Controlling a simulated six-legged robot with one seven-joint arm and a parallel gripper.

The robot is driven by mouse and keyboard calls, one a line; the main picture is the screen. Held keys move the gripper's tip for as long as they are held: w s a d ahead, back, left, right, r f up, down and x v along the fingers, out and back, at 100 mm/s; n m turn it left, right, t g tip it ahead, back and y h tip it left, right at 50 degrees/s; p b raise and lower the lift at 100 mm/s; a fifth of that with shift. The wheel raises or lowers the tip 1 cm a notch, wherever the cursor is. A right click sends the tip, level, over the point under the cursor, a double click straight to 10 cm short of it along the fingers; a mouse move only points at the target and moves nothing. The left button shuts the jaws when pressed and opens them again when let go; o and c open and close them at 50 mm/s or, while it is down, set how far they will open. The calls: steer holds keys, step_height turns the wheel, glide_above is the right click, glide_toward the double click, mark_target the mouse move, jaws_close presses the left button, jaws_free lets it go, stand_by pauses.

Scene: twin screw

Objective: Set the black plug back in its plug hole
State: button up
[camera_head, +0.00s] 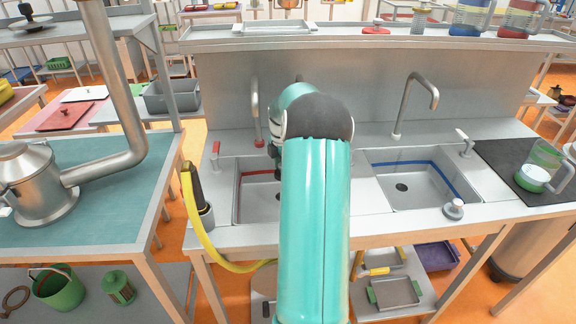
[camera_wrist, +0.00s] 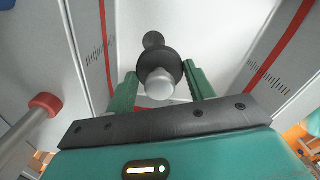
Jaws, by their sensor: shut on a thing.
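The black plug (camera_wrist: 172,64) has a dark round flange and a pale grey knob, and sits between the green fingers of my gripper (camera_wrist: 161,82) in the wrist view. My gripper is shut on it. A dark round shape (camera_wrist: 153,40) shows just beyond the flange; I cannot tell whether it is the plug hole or the plug's lower end. The red-striped left basin (camera_head: 246,207) lies below in the head view. My arm hides most of the gripper and the plug hole there.
The right basin (camera_head: 432,183) has a blue stripe and an open drain. A grey plug (camera_head: 453,209) stands on the counter beside it. A yellow hose (camera_head: 192,215) hangs at the counter's left.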

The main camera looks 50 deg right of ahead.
steer(key=shift+w+d+f, duration=0.45)
steer(key=shift+w+f, duration=0.35)
steer(key=shift+s+a, duration=0.1)
steer(key=shift+s, duration=0.05)
steer(key=shift+s+f, duration=0.15)
steer(key=shift+s, duration=0.05)
steer(key=shift+w+f, duration=0.15)
steer(key=shift+f, duration=1.45)
steer(key=shift+f, duration=0.5)
steer(key=shift+f, duration=1.15)
